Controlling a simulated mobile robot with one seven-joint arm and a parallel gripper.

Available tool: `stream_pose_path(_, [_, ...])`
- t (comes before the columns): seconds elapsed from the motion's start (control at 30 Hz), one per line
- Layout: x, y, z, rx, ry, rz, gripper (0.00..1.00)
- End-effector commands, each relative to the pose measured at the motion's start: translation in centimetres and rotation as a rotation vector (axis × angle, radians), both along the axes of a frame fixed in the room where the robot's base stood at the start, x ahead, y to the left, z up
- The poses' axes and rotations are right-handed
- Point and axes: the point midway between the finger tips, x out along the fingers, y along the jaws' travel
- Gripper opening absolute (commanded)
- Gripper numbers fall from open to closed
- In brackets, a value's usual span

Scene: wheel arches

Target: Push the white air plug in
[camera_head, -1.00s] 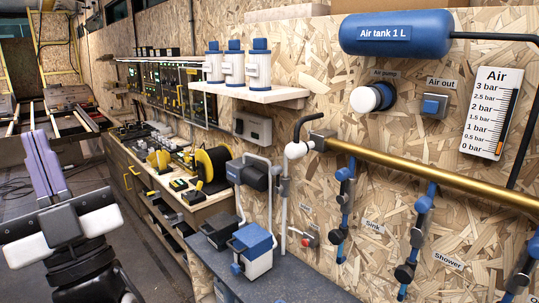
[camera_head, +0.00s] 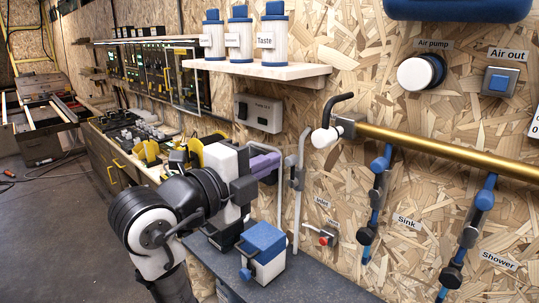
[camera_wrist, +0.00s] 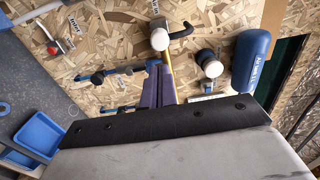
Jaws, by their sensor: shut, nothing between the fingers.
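A white round knob with a blue collar (camera_head: 419,72) stands out from the wall under the "Air pump" label. It also shows in the wrist view (camera_wrist: 213,68), to the right of my fingertips. A smaller white rounded end piece (camera_head: 323,138) with a black bent handle sits at the left end of the brass pipe; it appears in the wrist view (camera_wrist: 160,40) just above my fingers. My gripper (camera_head: 268,163) has its purple fingers together, left of and below both white parts, apart from them. In the wrist view the fingers (camera_wrist: 155,68) are shut and empty.
The brass pipe (camera_head: 440,151) runs right, with blue valves (camera_head: 381,162) hanging below. The "Air out" button (camera_head: 498,82) is right of the pump. A white shelf (camera_head: 255,71) with several canisters is above my arm. A blue-lidded box (camera_head: 262,243) stands on the counter below.

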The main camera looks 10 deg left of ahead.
Motion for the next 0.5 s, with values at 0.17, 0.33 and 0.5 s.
stream_pose_path(0.17, [3.1,-2.3,0.3,-0.004,0.006,-0.004,0.00])
stream_pose_path(0.33, [6.0,-4.4,0.3,-0.004,0.004,-0.002,0.00])
stream_pose_path(0.5, [8.2,-6.0,0.3,-0.005,0.004,0.000,0.00])
